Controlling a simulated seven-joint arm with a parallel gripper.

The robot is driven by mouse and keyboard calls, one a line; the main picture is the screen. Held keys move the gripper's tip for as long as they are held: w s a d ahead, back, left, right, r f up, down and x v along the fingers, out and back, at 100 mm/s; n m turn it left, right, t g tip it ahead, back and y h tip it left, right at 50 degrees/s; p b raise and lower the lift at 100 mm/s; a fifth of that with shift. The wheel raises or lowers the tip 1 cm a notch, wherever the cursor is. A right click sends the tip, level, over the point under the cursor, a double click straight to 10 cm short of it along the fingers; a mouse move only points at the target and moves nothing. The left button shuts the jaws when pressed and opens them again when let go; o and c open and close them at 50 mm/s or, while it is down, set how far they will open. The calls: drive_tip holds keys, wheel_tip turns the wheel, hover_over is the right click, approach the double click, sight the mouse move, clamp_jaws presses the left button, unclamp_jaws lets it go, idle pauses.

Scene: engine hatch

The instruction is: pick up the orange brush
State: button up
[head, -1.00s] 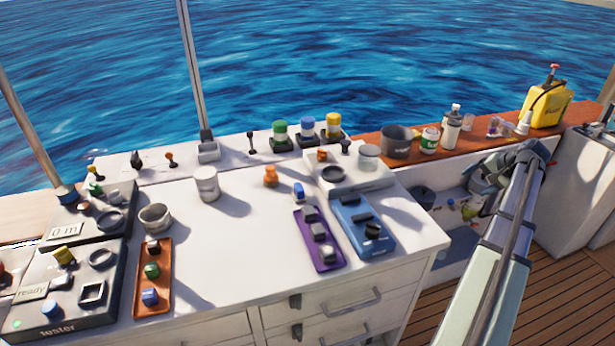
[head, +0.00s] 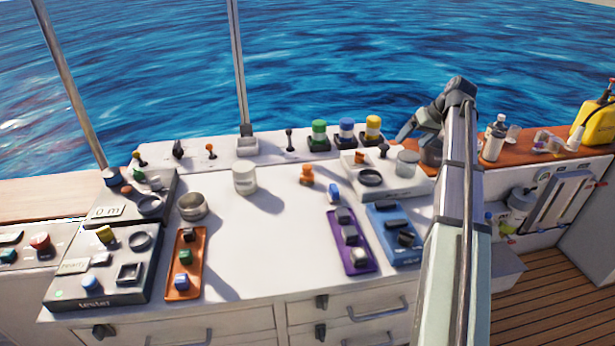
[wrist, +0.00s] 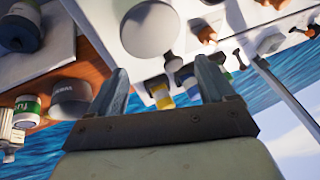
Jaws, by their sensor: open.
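I cannot pick out an orange brush for certain. A small orange object (head: 307,175) stands on the white counter (head: 262,225), too small to tell its kind. My gripper (head: 408,133) is raised at the counter's back right, in front of the wooden shelf. In the wrist view my gripper (wrist: 162,75) is open, with nothing between its two fingers. My arm hides part of the right side in the head view.
A purple tray (head: 359,262) and a blue tray (head: 380,214) lie at the counter's right. An orange tray (head: 178,292) and the tester box (head: 75,301) are at the left. Coloured-cap jars stand behind. A dark pot (wrist: 72,92) is near my gripper. The counter's middle is clear.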

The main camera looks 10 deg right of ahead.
drive_tip(key=w+a+n+g, duration=0.3)
drive_tip(key=a+n, duration=0.5)
drive_tip(key=a, duration=1.1)
drive_tip(key=n+g+h, duration=0.1)
drive_tip(key=n+h, duration=0.1)
drive_tip(key=n, duration=0.6)
approach(307, 166)
wheel_tip(307, 166, down, 7)
drive_tip(key=shift+w+f, duration=0.1)
drive_tip(key=shift+f, duration=0.1)
drive_tip(key=shift+w+a+f, duration=0.1)
drive_tip(key=shift+a+f, duration=0.15)
drive_tip(key=shift+f, duration=0.6)
drive_tip(key=shift+w+a+f, duration=0.1)
drive_tip(key=shift+a+f, duration=0.1)
drive_tip(key=shift+f, duration=0.65)
drive_tip(key=shift+a+f, duration=0.25)
drive_tip(key=shift+f, duration=0.6)
drive_tip(key=c, duration=1.1)
